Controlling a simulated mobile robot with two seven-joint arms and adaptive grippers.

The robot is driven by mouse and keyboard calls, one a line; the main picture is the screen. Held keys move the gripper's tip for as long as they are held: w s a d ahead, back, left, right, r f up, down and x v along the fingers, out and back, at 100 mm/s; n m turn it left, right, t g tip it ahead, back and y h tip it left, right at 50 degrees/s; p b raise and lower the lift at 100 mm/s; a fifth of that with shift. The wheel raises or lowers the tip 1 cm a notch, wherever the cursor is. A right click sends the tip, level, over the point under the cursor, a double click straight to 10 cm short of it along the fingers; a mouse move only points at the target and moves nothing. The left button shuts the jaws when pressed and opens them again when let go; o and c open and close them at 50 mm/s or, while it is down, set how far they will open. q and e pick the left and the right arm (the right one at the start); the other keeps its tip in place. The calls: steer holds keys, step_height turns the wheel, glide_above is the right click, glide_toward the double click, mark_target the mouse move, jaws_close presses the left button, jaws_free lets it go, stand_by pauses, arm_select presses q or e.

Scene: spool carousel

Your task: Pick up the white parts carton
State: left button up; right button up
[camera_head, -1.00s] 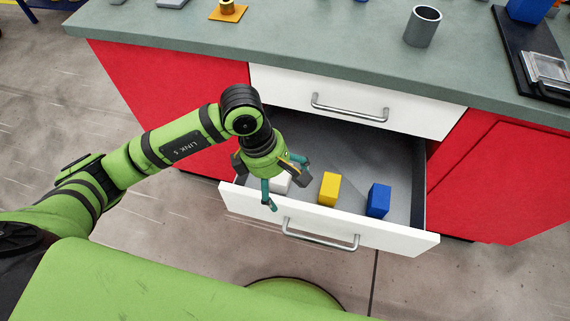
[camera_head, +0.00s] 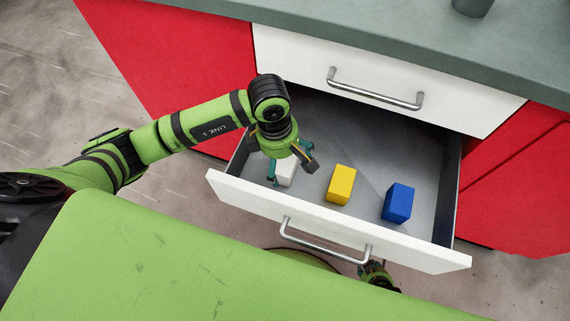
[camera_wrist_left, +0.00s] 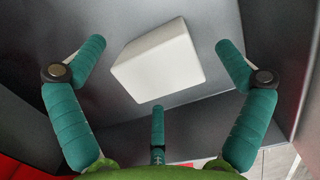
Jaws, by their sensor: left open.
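The white parts carton (camera_head: 287,174) lies in the left part of the open drawer, partly hidden by my left gripper in the head view. My left gripper (camera_head: 289,163) is open and points down over it. In the left wrist view the carton (camera_wrist_left: 158,62) shows whole, a plain white block between the spread teal fingers of the gripper (camera_wrist_left: 158,80), with gaps to them. A small green and dark piece of mine, perhaps the right gripper (camera_head: 376,274), shows beyond the drawer front; its jaws cannot be made out.
A yellow block (camera_head: 341,185) and a blue block (camera_head: 398,203) stand in the same drawer to the right of the carton. The white drawer front (camera_head: 235,196) has a metal handle (camera_head: 325,245). A closed white drawer (camera_head: 290,57) and the grey-green worktop (camera_head: 400,32) lie above.

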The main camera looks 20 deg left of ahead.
arm_select(q)
step_height(320, 180, down, 2)
steer(key=shift+d+f, duration=0.1)
steer(key=shift+d, duration=0.05)
steer(key=c, duration=1.7)
